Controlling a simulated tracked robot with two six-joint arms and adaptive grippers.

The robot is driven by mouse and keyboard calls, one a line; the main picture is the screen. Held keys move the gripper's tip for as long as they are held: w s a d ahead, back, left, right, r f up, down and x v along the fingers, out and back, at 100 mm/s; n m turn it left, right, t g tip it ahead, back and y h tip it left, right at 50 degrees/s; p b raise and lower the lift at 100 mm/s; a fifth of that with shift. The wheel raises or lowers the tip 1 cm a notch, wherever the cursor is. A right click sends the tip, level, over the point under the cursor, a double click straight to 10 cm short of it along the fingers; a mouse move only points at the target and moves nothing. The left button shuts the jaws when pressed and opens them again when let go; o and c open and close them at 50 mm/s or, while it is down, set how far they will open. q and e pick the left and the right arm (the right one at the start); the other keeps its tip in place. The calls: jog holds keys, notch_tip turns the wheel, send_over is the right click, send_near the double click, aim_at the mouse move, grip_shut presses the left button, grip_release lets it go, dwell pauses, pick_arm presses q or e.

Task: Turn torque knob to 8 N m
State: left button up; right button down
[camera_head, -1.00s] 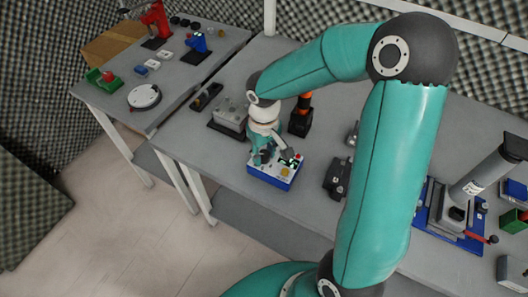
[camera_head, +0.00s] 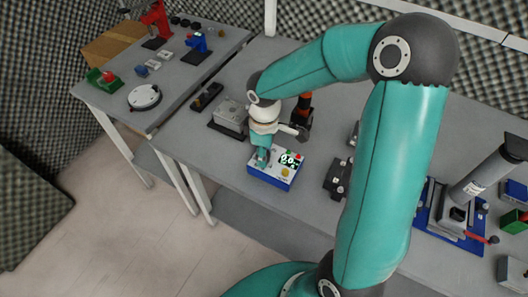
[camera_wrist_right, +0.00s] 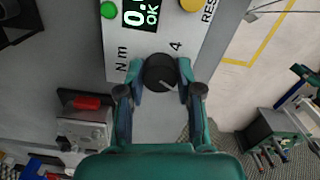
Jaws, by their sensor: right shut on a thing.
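The torque tester (camera_head: 268,180) is a blue box with a white top panel on the table. Its black torque knob (camera_wrist_right: 160,72) sits between "N m" and a "4" in the right wrist view. A pale line on the knob is visible, but its exact setting is hard to read. My right gripper (camera_wrist_right: 160,74) is shut on the knob, one finger on each side. In the head view the right gripper (camera_head: 262,160) comes down on the panel's left part and hides the knob. The display (camera_wrist_right: 140,14) shows a partly cut-off green reading and "OK". My left gripper is not in view.
A green light (camera_wrist_right: 108,9) and a yellow reset button (camera_wrist_right: 190,4) are on the panel. A grey box (camera_head: 231,114) and an orange-and-black device (camera_head: 301,117) stand close behind the tester. A dark device (camera_head: 337,178) stands to its right. Bare table lies between them.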

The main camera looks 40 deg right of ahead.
jog(key=shift+n, duration=0.5)
jog(key=c, duration=0.8)
grip_release()
jog(key=shift+o, duration=0.2)
notch_tip(320, 180, up, 12)
